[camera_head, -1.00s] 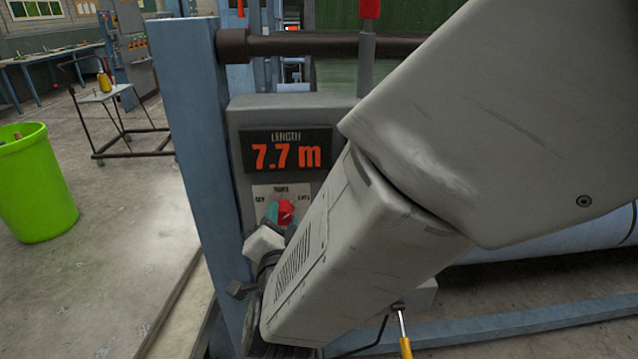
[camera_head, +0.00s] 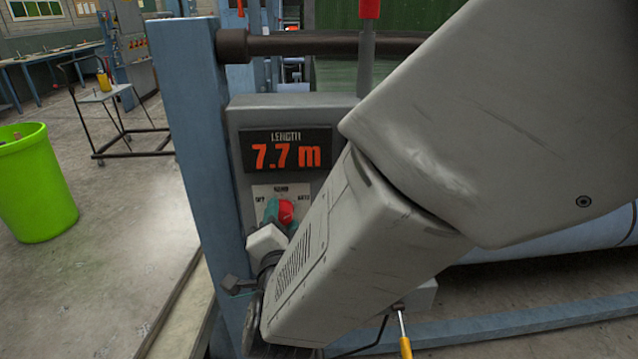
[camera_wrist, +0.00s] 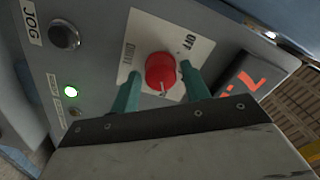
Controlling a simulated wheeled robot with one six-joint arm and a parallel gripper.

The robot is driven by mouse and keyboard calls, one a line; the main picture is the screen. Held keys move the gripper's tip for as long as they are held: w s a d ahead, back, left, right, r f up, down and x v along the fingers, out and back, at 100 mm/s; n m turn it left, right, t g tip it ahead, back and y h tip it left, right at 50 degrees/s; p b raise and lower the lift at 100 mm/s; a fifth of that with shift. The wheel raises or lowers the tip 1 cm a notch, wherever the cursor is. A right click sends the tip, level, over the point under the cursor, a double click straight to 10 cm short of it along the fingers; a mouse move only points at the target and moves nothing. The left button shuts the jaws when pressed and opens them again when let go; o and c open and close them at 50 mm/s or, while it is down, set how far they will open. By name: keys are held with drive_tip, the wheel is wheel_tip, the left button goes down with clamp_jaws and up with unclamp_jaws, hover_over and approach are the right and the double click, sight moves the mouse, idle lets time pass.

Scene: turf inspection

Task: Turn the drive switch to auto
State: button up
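The drive switch is a red knob (camera_head: 287,211) on a pale label plate (camera_head: 258,190) below the LENGTH display. In the head view OFF is at the plate's left and another label at its right. In the wrist view the knob (camera_wrist: 160,72) sits between the two teal fingers of my gripper (camera_wrist: 160,72), with a narrow gap visible on each side. The gripper is open around the knob. A small pale mark shows at the knob's lower edge, but which position it points to is unclear. My right finger hides part of the plate.
A blue post (camera_head: 195,150) stands left of the panel. A green bin (camera_head: 38,185) stands farther left.

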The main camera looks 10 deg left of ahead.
drive_tip(key=shift+o, duration=0.2)
drive_tip(key=shift+s, duration=0.1)
drive_tip(key=v, duration=0.7)
drive_tip(key=shift+s, duration=0.25)
drive_tip(key=shift+d, duration=0.1)
